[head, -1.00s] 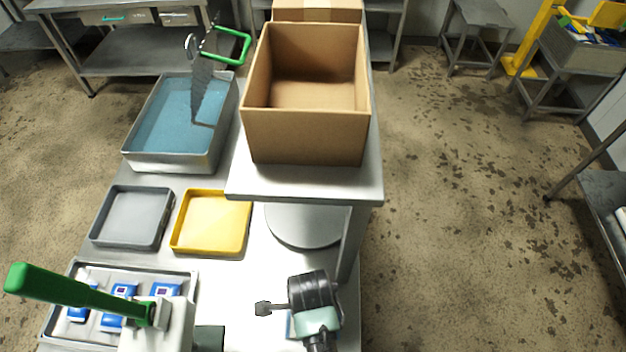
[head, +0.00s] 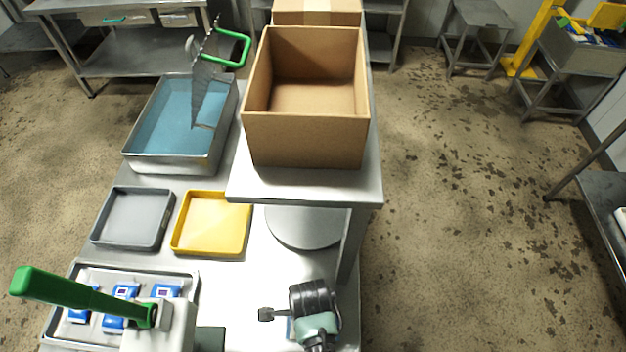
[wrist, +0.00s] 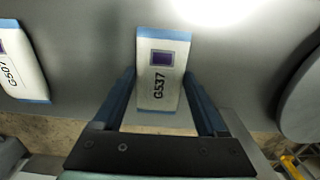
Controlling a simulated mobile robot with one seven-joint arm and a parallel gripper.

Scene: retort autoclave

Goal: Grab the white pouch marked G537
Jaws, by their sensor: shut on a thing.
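The white pouch marked G537 (wrist: 158,95) shows in the middle of the wrist view. It has blue ends and a dark purple square, and it lies on a grey metal surface. My gripper (wrist: 159,75) has its two blue fingers along the pouch's long sides and is shut on it. In the head view my wrist (head: 315,308) is at the bottom, over the table.
Another pouch, seemingly marked G507 (wrist: 20,62), lies left in the wrist view. A round grey plate (head: 305,228) and a raised shelf with a cardboard box (head: 305,138) stand ahead. A metal tray of pouches (head: 190,282), a green lever (head: 80,295) and a yellow tray (head: 212,245) are left.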

